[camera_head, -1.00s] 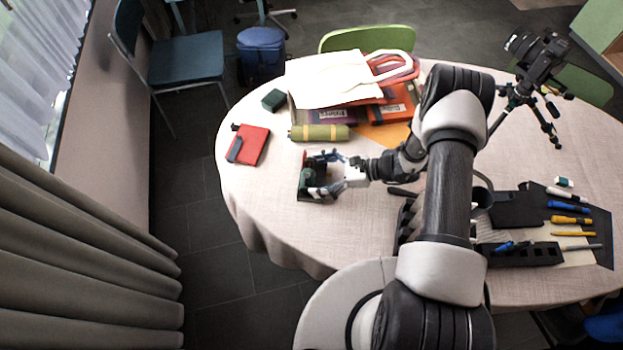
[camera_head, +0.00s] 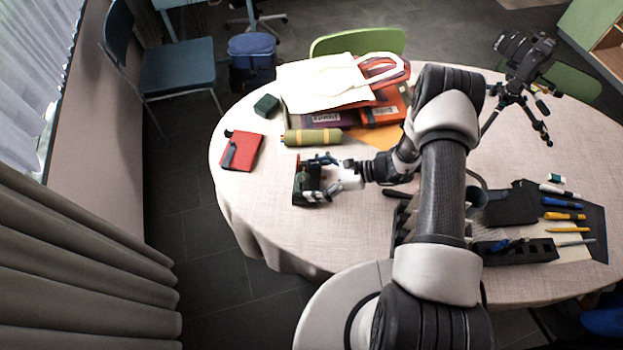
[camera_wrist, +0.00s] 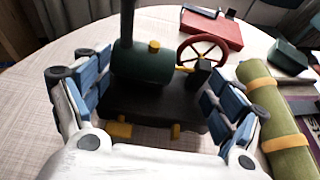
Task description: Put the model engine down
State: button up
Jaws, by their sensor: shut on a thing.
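The model engine (camera_wrist: 141,62) has a green boiler, a black chimney, a dark base and a red spoked flywheel. It fills the middle of the wrist view, upright between the blue-padded fingers of my gripper (camera_wrist: 155,95), which are shut on it from both sides. In the head view the engine (camera_head: 300,185) is at the left part of the table (camera_head: 260,215), with my gripper (camera_head: 320,176) reaching it from the right. I cannot tell whether its base touches the cloth. My fingers hide part of it.
A green-yellow roll (camera_head: 313,137) lies just behind the engine. A red notebook (camera_head: 242,151) and a dark green box (camera_head: 266,106) are to the left and back. A white bag (camera_head: 325,82) lies on books behind. Cloth in front of the engine is clear.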

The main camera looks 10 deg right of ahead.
aim_at(313, 184)
notch_tip(313, 184, up, 20)
jog(key=p, duration=0.4)
jog(key=shift+f+p, duration=0.15)
jog(key=shift+p, duration=0.2)
grip_shut()
jog(key=o, duration=1.4)
grip_release()
jog(key=shift+d, duration=0.15)
